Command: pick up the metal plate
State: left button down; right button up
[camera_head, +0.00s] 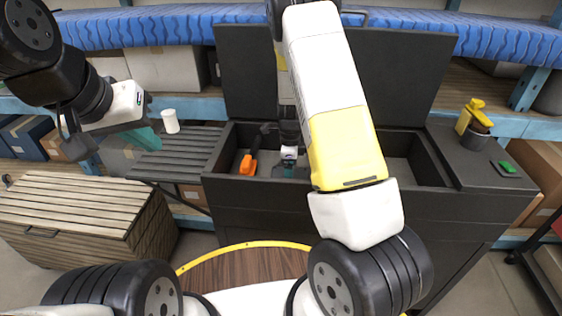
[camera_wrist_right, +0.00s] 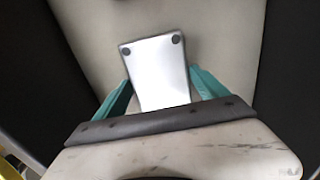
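The metal plate (camera_wrist_right: 159,73) is a light grey rectangle with dark round spots at its far corners. In the right wrist view it lies inside the pale-floored bin, between the teal fingers of my right gripper (camera_wrist_right: 160,85). Those fingers are spread, with their tips close beside the plate's edges; I cannot tell if they touch. In the head view my right gripper (camera_head: 289,168) reaches into the dark open cabinet, and my arm hides part of the inside. My left gripper (camera_head: 115,145) hangs over the left slatted shelf, looks open and holds nothing visible.
A white cup (camera_head: 170,121) stands on the slatted shelf (camera_head: 185,153), close to my left gripper. An orange-handled tool (camera_head: 248,164) lies in the cabinet (camera_head: 225,190). A yellow item (camera_head: 469,116) and green object (camera_head: 508,167) sit right. A wooden chest (camera_head: 80,215) stands lower left.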

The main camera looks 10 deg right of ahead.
jog(key=c, duration=1.4)
jog(key=shift+r, duration=0.15)
